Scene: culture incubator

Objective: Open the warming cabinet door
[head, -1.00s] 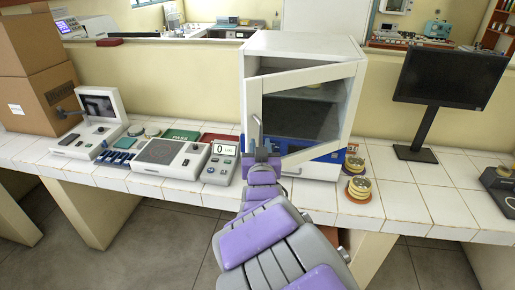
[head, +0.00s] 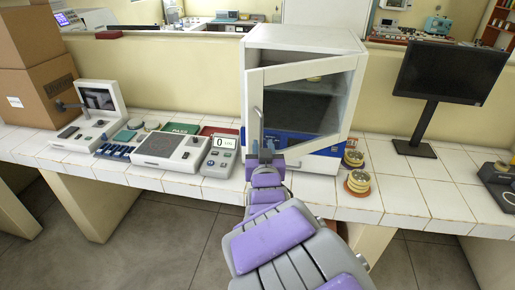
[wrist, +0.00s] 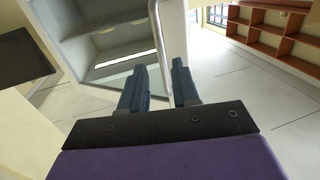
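The warming cabinet (head: 303,36) is a white box on the tiled counter. Its glass-fronted door (head: 352,90) stands ajar, its left edge swung out toward me. A grey vertical bar handle (head: 257,122) is on the door's left side; it also shows in the wrist view (wrist: 157,35). My gripper (head: 265,152) is at the handle's lower end. In the wrist view its two blue fingers (wrist: 160,82) are apart, with the bar's lower end in the gap between them. I cannot tell whether either finger touches the bar.
Left of the cabinet are a scale (head: 220,160), a grey device (head: 168,149) and cardboard boxes (head: 40,95). Stacked dishes (head: 358,182) sit close to the right, near the counter edge. A monitor (head: 447,72) stands farther right. Counter (head: 405,200) between them is clear.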

